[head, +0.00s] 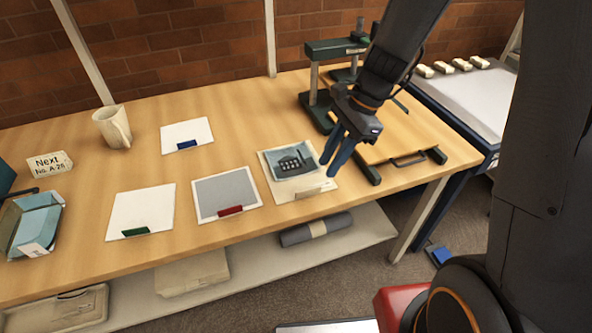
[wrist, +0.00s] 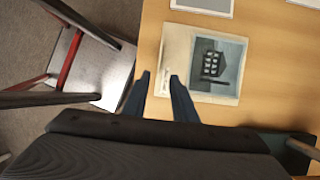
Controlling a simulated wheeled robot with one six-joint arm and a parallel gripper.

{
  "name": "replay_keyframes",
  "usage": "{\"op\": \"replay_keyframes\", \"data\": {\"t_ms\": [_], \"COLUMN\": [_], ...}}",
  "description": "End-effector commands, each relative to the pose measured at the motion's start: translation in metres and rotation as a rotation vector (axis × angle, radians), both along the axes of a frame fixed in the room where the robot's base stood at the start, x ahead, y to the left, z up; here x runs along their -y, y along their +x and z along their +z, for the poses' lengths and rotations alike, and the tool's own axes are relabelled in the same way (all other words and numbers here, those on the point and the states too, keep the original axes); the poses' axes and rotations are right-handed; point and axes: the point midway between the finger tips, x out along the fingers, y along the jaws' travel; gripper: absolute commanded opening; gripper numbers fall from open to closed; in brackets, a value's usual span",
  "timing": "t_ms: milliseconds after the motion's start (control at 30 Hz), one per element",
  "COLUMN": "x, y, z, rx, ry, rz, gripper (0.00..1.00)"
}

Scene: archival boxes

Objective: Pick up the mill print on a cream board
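The mill print (head: 291,161) is a dark blue-grey picture of a building with several light windows. It lies on a cream board (head: 319,183) near the table's front edge, with a small beige tab on the front side. The wrist view shows the print (wrist: 215,66) and the board's bare strip (wrist: 176,50). My gripper (head: 331,164) is above the board's right edge in the head view. In the wrist view my gripper (wrist: 160,76) has its two fingers apart with nothing between them, near the board's bare edge. The exact height above the board is unclear.
A grey sheet with a red tab (head: 226,192) lies left of the board. White sheets with green (head: 142,212) and blue tabs (head: 187,134) lie further left. A green press (head: 335,48) stands behind my gripper. A mug (head: 113,127) and a sign (head: 50,163) are at left.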

Motion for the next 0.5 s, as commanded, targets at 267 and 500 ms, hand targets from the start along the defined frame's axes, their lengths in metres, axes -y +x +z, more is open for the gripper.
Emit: {"op": "replay_keyframes", "data": {"t_ms": [267, 500], "x": [-0.009, -0.018], "y": [-0.004, -0.009], "z": [-0.025, -0.053], "rx": [-0.004, -0.004], "ry": [-0.001, -0.001], "rz": [-0.003, -0.004], "gripper": [0.25, 0.25]}}
